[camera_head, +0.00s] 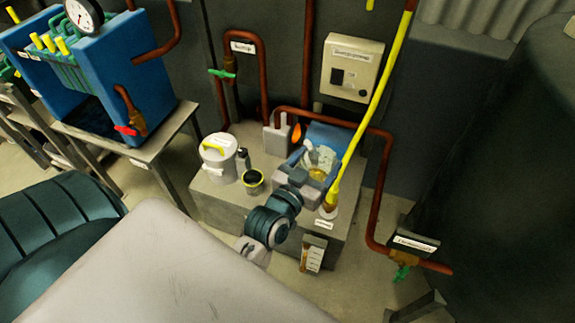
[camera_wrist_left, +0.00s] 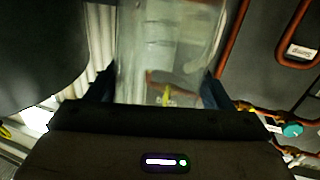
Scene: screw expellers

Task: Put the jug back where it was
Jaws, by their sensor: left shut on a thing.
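My left gripper (camera_head: 313,155) is above the right part of the grey block, near the wall pipes. Its blue fingers are shut on a clear, see-through jug (camera_head: 320,160). The jug also shows large between the fingers in the left wrist view (camera_wrist_left: 168,50). A yellowish tint shows low in the jug in the head view; I cannot tell whether it is liquid or something behind. The jug's base is hidden by my gripper, so I cannot tell whether it touches the block. My right gripper is not in view.
A white bucket with a yellow handle (camera_head: 219,160), a black-and-yellow cup (camera_head: 253,181) and a small dark bottle (camera_head: 242,159) stand on the grey block (camera_head: 219,201). A yellow pipe (camera_head: 371,110) rises beside my gripper. Red-brown pipes (camera_head: 387,165) run around it.

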